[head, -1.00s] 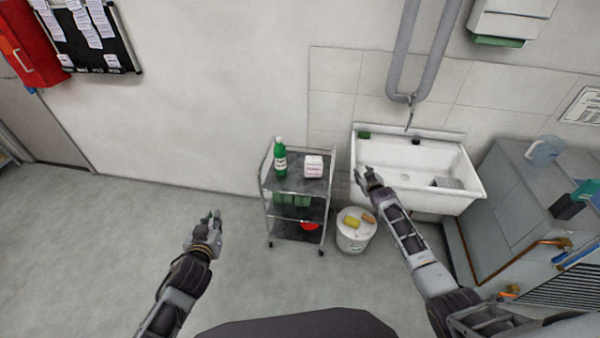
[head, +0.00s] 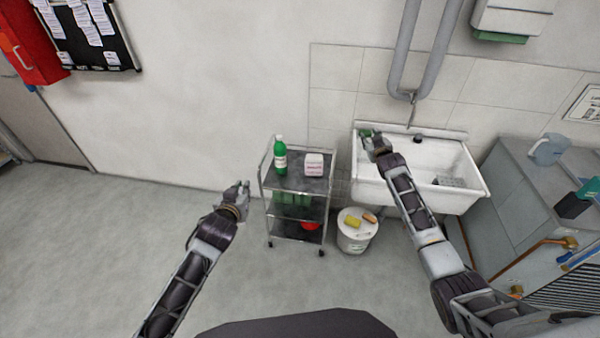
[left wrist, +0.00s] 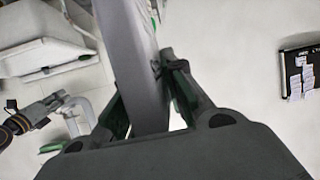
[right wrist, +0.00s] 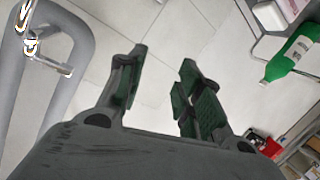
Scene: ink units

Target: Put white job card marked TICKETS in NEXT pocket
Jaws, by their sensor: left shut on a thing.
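My left gripper (head: 242,190) is just left of the trolley in the head view. In the left wrist view it is shut on a long pale grey thing (left wrist: 135,55) that runs out of the top of the picture. No marking shows on it, so I cannot tell if it is the TICKETS card. A black board (head: 108,52) with several white cards (head: 92,30) hangs at the upper left; it also shows in the left wrist view (left wrist: 286,75). Its labels are too small to read, so the NEXT pocket cannot be told. My right gripper (right wrist: 160,75) is open and empty, by the sink's left rim.
A trolley (head: 297,184) bears a green bottle (head: 280,157) and a white tub (head: 314,163). A white bucket (head: 352,238) stands beside it, below the sink (head: 440,200). A red cabinet (head: 35,45) hangs left of the board. The floor at left is clear.

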